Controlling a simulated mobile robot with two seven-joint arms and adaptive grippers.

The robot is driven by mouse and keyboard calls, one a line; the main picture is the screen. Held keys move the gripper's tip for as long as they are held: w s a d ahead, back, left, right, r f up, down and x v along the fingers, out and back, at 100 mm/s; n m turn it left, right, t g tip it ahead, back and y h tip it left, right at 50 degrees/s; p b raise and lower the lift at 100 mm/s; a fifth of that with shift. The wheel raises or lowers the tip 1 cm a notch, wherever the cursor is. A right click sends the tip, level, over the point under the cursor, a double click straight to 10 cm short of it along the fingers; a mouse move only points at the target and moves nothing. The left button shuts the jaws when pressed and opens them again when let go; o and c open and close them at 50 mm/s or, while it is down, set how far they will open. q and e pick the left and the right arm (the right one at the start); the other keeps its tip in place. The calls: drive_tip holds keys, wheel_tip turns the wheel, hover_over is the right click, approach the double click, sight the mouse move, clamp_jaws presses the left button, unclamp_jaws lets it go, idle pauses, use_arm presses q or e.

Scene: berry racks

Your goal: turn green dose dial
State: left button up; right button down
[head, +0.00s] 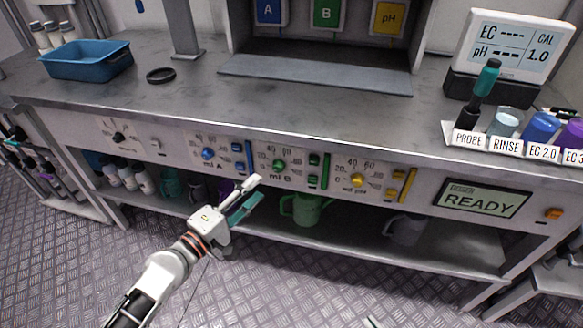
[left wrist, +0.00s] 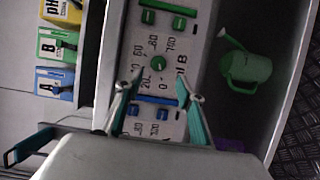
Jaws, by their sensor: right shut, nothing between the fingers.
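The green dose dial (head: 279,166) is a round knob on the front panel, in the middle "ml B" section with a printed scale. It also shows in the left wrist view (left wrist: 157,63), just beyond the fingertips. My left gripper (head: 254,190) is open and empty, in front of and below the dial in the head view. In the left wrist view its fingers (left wrist: 160,80) are spread apart, with the dial between and past them, not visibly touched. Only a small tip of my right gripper (head: 372,322) shows at the bottom edge of the head view.
A blue dial (head: 207,154) is left and a yellow dial (head: 358,180) right of the green one. Green buttons (head: 313,167) and a green bar (head: 325,171) sit beside it. A green watering can (head: 306,209) stands on the shelf below. A "READY" display (head: 482,199) is at right.

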sight(276, 170)
use_arm(q)
drive_tip(key=x, duration=0.8)
drive_tip(key=shift+r, duration=0.1)
drive_tip(key=shift+c, duration=0.3)
clamp_jaws()
